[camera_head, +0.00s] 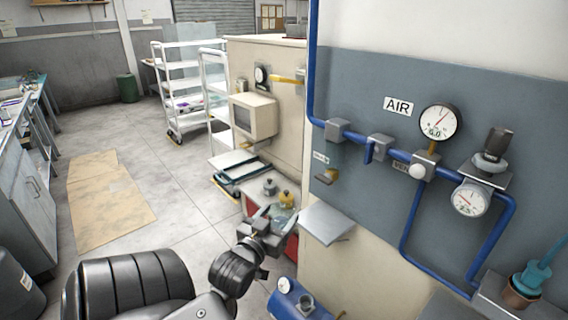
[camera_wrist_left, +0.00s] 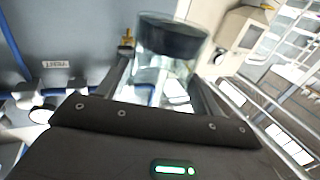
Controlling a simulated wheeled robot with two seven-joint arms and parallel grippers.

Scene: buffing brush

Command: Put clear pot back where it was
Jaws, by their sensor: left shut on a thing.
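The clear pot (camera_wrist_left: 172,48) is see-through, with a dark band or content near its top in the left wrist view. It stands between the fingers of my left gripper (camera_wrist_left: 163,80), which is shut on it. In the head view my left gripper (camera_head: 272,220) reaches forward at the lower middle, just left of the small grey wall shelf. The pot (camera_head: 284,213) shows there only as a faint, partly hidden clear shape at the fingertips. My right gripper is in neither view.
The small grey shelf (camera_head: 326,222) juts from the cream wall beside my left gripper. The air panel (camera_head: 374,140) carries blue pipes and gauges. A blue tank (camera_head: 296,301) stands low beneath. A white shelf trolley (camera_head: 186,90) stands farther back. Open floor lies to the left.

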